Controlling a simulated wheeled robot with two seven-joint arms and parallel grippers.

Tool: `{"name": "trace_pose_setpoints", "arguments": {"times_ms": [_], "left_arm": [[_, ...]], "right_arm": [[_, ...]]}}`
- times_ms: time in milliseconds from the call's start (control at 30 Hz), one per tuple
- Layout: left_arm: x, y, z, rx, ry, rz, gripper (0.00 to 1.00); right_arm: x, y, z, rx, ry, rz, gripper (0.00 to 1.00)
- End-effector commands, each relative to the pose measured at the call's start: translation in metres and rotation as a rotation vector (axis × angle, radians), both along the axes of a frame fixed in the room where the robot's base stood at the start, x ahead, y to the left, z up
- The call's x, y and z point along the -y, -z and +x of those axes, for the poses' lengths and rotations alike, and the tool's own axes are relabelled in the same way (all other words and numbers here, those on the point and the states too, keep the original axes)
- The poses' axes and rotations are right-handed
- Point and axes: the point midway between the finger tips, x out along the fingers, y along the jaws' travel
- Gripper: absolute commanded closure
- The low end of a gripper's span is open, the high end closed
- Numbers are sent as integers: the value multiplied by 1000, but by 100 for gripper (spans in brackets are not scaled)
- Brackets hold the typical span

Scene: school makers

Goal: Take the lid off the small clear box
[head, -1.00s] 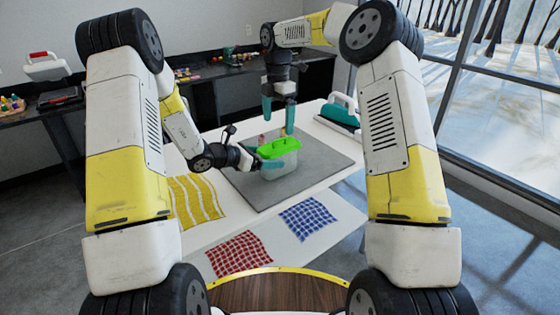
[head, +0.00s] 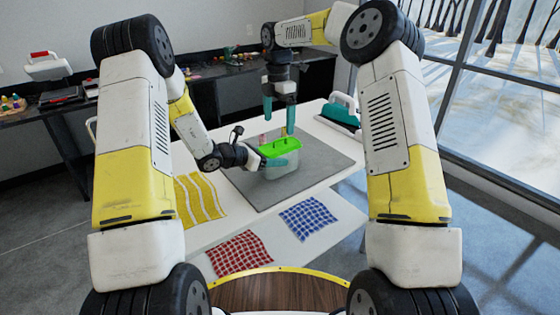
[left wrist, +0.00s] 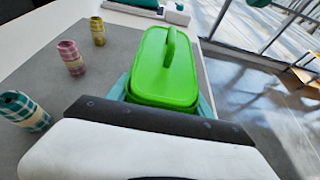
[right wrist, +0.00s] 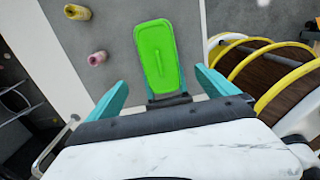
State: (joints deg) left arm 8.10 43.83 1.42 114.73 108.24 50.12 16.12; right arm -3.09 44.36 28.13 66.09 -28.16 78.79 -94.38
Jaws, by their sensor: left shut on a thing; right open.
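The small clear box (head: 285,172) stands on the grey mat with its bright green lid (head: 281,147) on top. The lid and its raised handle also show in the left wrist view (left wrist: 165,75), and the lid shows from above in the right wrist view (right wrist: 160,58). My left gripper (head: 277,162) is shut on the box, below the lid, with teal fingers on either side. The box walls are mostly hidden in both wrist views. My right gripper (head: 279,115) is open and empty above the lid, apart from it, fingers pointing down.
The grey mat (head: 325,158) lies on the white table. Pink (left wrist: 70,57), yellow (left wrist: 97,30) and teal (left wrist: 24,110) patterned spools stand beside the box. A teal and white device (head: 340,112) stands at the back right. Yellow (head: 198,200), red (head: 238,252) and blue (head: 307,217) cloths lie in front.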

Motion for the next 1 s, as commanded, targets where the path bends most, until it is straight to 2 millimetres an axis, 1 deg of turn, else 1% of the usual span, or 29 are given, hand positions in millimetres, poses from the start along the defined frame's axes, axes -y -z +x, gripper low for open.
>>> {"name": "trace_pose_setpoints", "arguments": {"times_ms": [67, 133, 300, 367, 433, 567, 667, 800, 1000], "left_arm": [[0, 0, 0, 0, -1, 0, 100], [0, 0, 0, 0, -1, 0, 100], [0, 0, 0, 0, -1, 0, 100], [0, 0, 0, 0, -1, 0, 100], [0, 0, 0, 0, -1, 0, 100], [0, 0, 0, 0, -1, 0, 100], [0, 0, 0, 0, -1, 0, 100], [0, 0, 0, 0, 0, 0, 100], [0, 0, 0, 0, 0, 0, 100]], "right_arm": [[0, 0, 0, 0, 0, 0, 3], [1, -4, 2, 1, 2, 0, 3], [10, -34, 9, 3, 2, 0, 3], [12, -39, 10, 2, 1, 0, 3], [13, -39, 10, -1, 0, -1, 3], [13, -26, 9, -3, -1, -2, 3], [13, -9, 9, -4, -2, -1, 3], [13, 20, 9, -5, 0, -1, 3], [13, 54, 9, -4, -1, -2, 3]]}}
